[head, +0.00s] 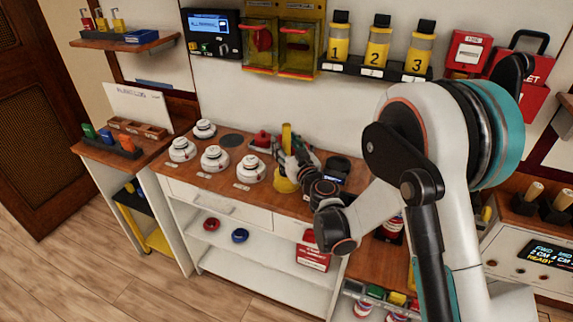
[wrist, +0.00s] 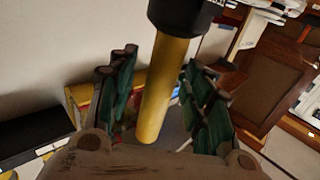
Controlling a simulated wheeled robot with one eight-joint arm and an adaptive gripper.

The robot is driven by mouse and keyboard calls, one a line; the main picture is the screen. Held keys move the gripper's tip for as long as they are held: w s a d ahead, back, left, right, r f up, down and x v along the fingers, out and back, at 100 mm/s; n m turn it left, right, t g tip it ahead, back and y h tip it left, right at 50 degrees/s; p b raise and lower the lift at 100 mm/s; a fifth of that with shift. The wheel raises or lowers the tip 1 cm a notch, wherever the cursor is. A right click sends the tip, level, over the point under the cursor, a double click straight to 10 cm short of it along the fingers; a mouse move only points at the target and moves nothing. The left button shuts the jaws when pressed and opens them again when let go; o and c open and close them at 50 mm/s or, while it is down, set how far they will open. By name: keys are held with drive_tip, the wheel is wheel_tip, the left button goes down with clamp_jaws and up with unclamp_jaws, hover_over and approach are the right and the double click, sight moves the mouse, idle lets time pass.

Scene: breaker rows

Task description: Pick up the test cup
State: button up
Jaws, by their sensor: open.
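The test cup appears to be the yellow piece on the wooden counter; its upright yellow handle (head: 286,136) rises above my gripper (head: 291,160), and a rounded yellow body (head: 284,184) shows below. In the wrist view, the yellow handle (wrist: 164,85) with a black end (wrist: 184,14) stands between the two green-padded fingers of my gripper (wrist: 160,64). The fingers are open, one on each side of the handle, with a visible gap to both. My gripper hides the cup's middle in the head view.
White round detectors (head: 214,157) stand left of the cup, with a red item (head: 262,139) close behind. A dark device (head: 336,168) sits just right. Numbered yellow bottles (head: 377,45) stand on a wall shelf above. The counter's front edge is close below.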

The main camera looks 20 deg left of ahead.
drive_tip(key=shift+c, duration=0.2)
clamp_jaws()
drive_tip(key=shift+r, duration=0.15)
